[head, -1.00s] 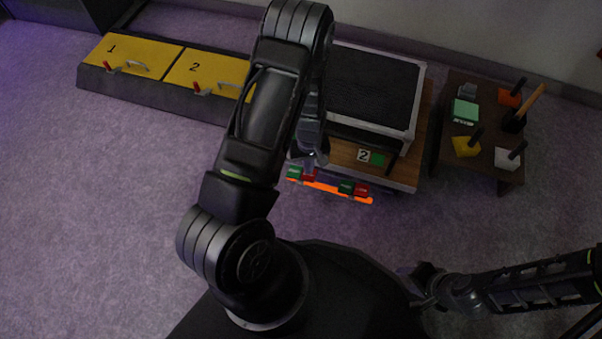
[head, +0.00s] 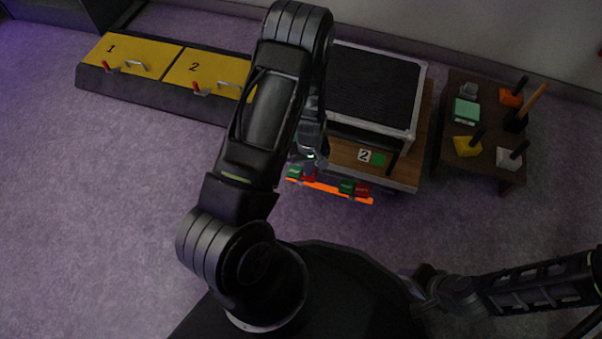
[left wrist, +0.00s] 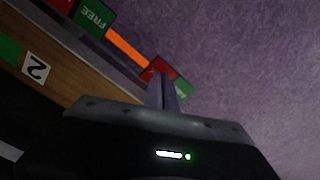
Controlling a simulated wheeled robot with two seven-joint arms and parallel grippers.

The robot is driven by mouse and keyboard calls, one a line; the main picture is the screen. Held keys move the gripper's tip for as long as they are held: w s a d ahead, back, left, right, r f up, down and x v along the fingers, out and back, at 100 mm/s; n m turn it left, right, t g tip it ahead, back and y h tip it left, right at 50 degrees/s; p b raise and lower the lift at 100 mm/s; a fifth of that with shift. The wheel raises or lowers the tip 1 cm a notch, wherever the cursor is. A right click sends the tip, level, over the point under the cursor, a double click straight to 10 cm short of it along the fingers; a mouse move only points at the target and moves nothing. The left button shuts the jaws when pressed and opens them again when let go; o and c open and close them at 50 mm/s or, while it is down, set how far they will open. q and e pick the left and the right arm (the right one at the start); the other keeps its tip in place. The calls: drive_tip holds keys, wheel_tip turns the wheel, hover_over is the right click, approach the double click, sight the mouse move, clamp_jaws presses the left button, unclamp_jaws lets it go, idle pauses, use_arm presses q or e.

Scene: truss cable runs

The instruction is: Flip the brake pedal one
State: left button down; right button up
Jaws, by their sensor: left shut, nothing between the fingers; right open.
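A brake pedal with a green half (head: 294,172) and a red half (head: 309,175) sits at the left end of the orange bar (head: 328,187) on the front of the cart (head: 405,178). A second pedal, green (head: 347,187) and red (head: 362,190), sits at the right end; its green half reads FREE in the left wrist view (left wrist: 95,17). My left gripper (head: 310,168) is shut and empty at the left pedal. In the left wrist view its fingertips (left wrist: 159,78) overlap the red half (left wrist: 162,68); contact cannot be told. My right gripper (head: 428,280) is open, far from the pedals.
The cart carries a black-topped case (head: 370,90) and a "2" label (head: 364,155). A low bench with yellow lids (head: 130,57) stands at the back left. A small brown table (head: 485,165) with several tools stands at the right. Open floor lies at the left.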

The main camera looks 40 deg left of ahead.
use_arm(q)
drive_tip(key=shift+f+b, duration=0.3)
drive_tip(key=shift+f, duration=0.15)
wheel_tip(320, 180, up, 7)
drive_tip(key=p, duration=0.6)
idle(0.8)
